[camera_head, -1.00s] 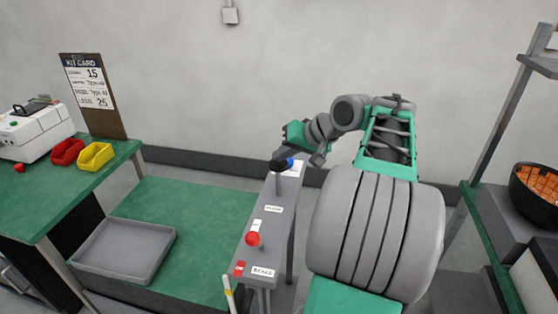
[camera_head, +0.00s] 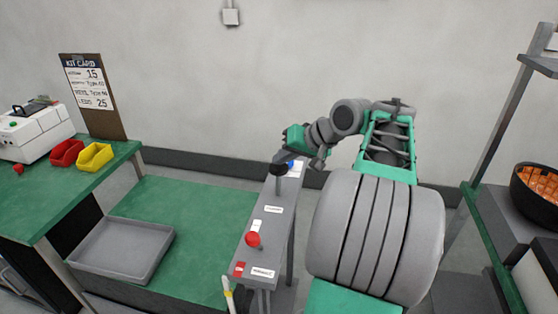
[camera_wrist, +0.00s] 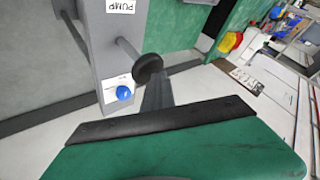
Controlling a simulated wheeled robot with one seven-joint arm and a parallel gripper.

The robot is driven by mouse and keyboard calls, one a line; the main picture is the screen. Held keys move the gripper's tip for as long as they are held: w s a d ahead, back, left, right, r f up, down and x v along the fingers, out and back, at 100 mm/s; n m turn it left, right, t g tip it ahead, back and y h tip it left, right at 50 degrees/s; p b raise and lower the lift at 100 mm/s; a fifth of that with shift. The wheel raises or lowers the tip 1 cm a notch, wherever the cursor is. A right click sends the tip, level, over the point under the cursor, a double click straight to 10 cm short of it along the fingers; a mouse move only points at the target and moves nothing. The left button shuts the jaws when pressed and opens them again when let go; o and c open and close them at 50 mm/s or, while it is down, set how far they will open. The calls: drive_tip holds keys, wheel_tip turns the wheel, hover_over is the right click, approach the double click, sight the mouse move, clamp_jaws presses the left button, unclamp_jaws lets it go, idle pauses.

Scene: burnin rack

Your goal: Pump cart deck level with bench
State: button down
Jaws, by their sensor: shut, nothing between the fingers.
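The green cart deck (camera_head: 190,207) is right of the green bench (camera_head: 40,205) and looks lower than the bench top. A grey post console (camera_head: 262,235) stands at the deck's right side. It carries a pump lever with a black knob (camera_head: 279,169), also in the wrist view (camera_wrist: 147,68), under a label reading PUMP. My gripper (camera_head: 281,157) is shut and empty, close above or at the black knob; contact cannot be told. In the wrist view its green body and black edge fill the bottom.
A grey tray (camera_head: 125,248) lies on the deck's left part. The console also has a red knob (camera_head: 253,240) and a blue button (camera_wrist: 123,92). Red (camera_head: 66,152) and yellow (camera_head: 95,157) bins sit on the bench. A shelf rack (camera_head: 490,215) with a black bowl stands right.

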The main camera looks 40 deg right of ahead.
sight(283, 168)
drive_tip(key=shift+f+b, duration=1.15)
drive_tip(key=shift+f, duration=0.75)
idle(1.0)
drive_tip(key=shift+r, duration=0.15)
drive_tip(key=shift+r+p, duration=3.4)
drive_tip(key=shift+p, duration=0.15)
wheel_tip(283, 168, up, 5)
drive_tip(key=p, duration=0.5)
